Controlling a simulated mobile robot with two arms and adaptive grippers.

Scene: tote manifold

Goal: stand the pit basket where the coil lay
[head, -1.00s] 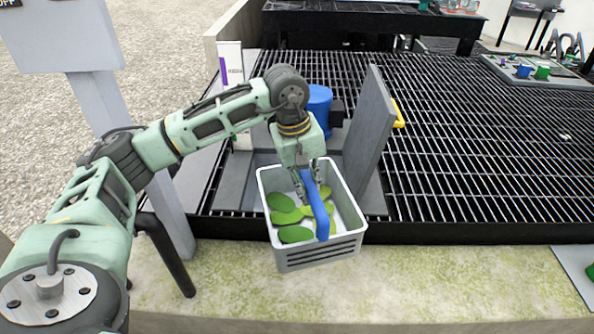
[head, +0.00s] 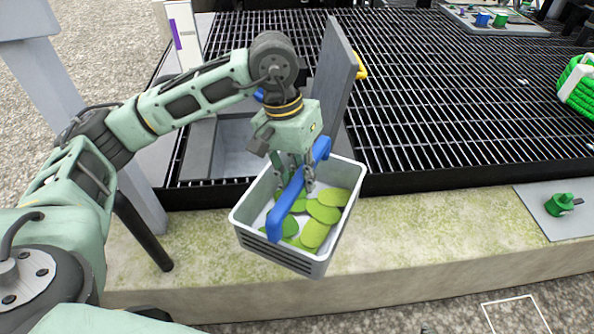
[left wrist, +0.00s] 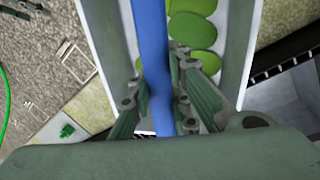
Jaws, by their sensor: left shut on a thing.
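The pit basket (head: 275,250) is a light grey bin with a blue bar handle (head: 283,212) and several green leaf-like pieces (head: 322,212) inside. My left gripper (head: 298,185) is shut on the blue handle. It holds the basket tilted over the mossy concrete ledge, in front of the grating. In the left wrist view the handle (left wrist: 152,60) runs between the two fingers. A coil of bright green hose or rope (head: 578,85) lies on the grating at the right edge, partly cut off. My right gripper is not seen.
A raised grey hatch panel (head: 337,75) stands beside the open pit (head: 235,140). The black grating (head: 440,100) is mostly clear. A grey plate with a green valve (head: 560,204) lies on the right ledge. A white outline (head: 515,312) marks the floor at lower right.

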